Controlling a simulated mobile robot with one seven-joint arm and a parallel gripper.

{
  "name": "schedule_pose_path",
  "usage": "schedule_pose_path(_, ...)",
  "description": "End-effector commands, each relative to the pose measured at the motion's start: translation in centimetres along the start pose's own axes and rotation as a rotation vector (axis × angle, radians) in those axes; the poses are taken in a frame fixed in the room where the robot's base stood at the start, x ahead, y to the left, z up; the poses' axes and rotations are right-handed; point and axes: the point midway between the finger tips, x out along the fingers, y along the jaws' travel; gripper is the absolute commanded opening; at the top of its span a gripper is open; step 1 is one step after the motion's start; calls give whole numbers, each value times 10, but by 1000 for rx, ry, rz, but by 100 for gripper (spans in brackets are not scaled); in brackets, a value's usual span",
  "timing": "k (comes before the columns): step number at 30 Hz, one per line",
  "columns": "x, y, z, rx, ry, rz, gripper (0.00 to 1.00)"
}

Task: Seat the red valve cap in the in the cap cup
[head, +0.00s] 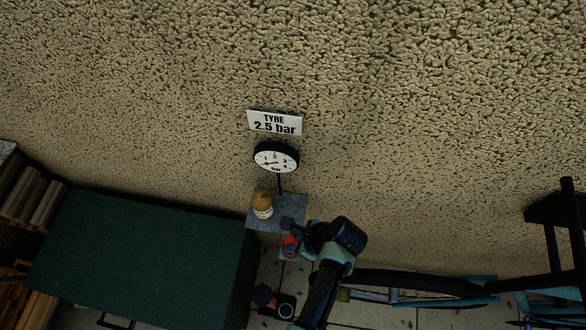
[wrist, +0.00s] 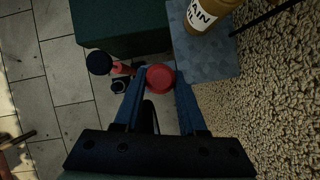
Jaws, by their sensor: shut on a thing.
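The red valve cap (wrist: 160,77) is a round red disc between my two blue fingertips in the wrist view. My gripper (wrist: 160,84) is shut on it. In the head view the red cap (head: 290,241) shows at my gripper (head: 289,236), just below the grey shelf plate. A small dark holder with a pale ring (head: 286,310) sits lower down and may be the cap cup.
A grey shelf (head: 263,221) holds a brown jar with a white label (head: 262,206). A gauge (head: 276,158) is above it. A dark green cabinet (head: 140,260) stands left. A dark round knob with a red part (head: 265,296) is beside the holder. A bicycle (head: 430,285) is right.

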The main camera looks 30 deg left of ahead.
Motion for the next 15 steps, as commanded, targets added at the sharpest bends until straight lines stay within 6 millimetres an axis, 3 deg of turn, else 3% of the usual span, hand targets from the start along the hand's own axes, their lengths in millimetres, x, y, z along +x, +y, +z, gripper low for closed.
schedule_pose_path(15,12,0,-6,0,0,-1,0)
